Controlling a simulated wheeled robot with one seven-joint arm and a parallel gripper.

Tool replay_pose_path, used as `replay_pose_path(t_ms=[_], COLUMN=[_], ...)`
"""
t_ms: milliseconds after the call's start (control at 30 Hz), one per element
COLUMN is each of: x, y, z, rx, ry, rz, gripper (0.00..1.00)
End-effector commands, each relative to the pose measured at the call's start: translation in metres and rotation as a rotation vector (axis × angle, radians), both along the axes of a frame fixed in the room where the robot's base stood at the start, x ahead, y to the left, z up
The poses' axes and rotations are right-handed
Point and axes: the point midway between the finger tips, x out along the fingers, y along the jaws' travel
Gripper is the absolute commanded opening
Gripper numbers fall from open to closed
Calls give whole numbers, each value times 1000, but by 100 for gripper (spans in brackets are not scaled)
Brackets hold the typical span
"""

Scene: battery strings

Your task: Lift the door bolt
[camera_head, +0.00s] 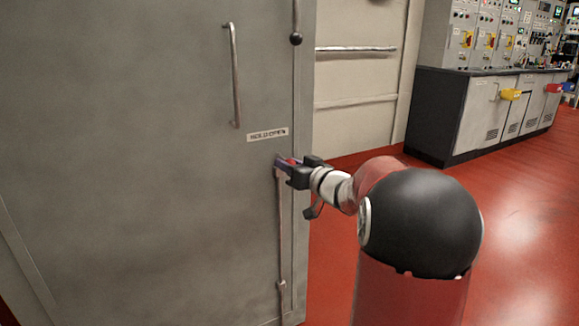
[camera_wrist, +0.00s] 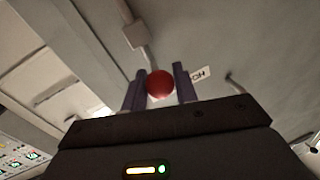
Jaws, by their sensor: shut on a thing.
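The grey metal door (camera_head: 130,170) fills the left of the head view. Its lower bolt is a thin vertical rod (camera_head: 281,225) near the door's right edge, running down from my gripper. My gripper (camera_head: 284,163) is at the rod's top end, just below a white label. In the wrist view, a red ball knob (camera_wrist: 160,84) sits between the two fingers of my gripper (camera_wrist: 160,88), with the bolt rod (camera_wrist: 148,57) beyond it. The gripper is shut on this knob. In the head view the knob is mostly hidden by the fingers.
A long vertical handle (camera_head: 235,75) and the label (camera_head: 267,135) are on the door. An upper rod with a black ball (camera_head: 296,38) ends above my gripper. A control console (camera_head: 500,110) stands at the back right. The red floor (camera_head: 530,220) is clear at right.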

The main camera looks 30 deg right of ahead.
Motion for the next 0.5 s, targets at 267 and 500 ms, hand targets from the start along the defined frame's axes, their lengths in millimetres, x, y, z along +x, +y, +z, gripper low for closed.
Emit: replay_pose_path(t_ms=[267, 500], x=[0, 0], y=[0, 0], z=[17, 17], rx=[-3, -2], ry=[-14, -13], rz=[0, 1], gripper=[0, 46])
